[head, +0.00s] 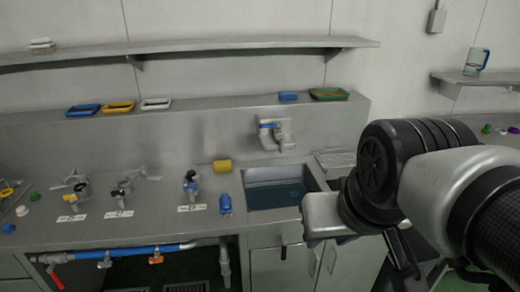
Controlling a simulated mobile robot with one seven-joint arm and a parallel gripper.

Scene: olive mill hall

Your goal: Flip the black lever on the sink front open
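The sink (275,187) is set in the grey counter at centre, with a dark blue basin. A small black lever (284,251) hangs roughly upright on the front below the sink's left side. It is small in the picture, and its exact position is hard to read. My arm reaches in from the right, with its pale wrist block right of the lever and apart from it in the picture. Slim dark parts of my gripper (402,258) show below the wrist, farther right. Whether its fingers are open or shut is not clear.
Cabinet doors with upright handles (317,260) lie right of the lever. Left of it run a blue pipe (140,250) with small valves and a red lever (55,278). Several valves, a yellow cylinder (222,166) and a blue bottle (225,203) stand on the counter (150,228).

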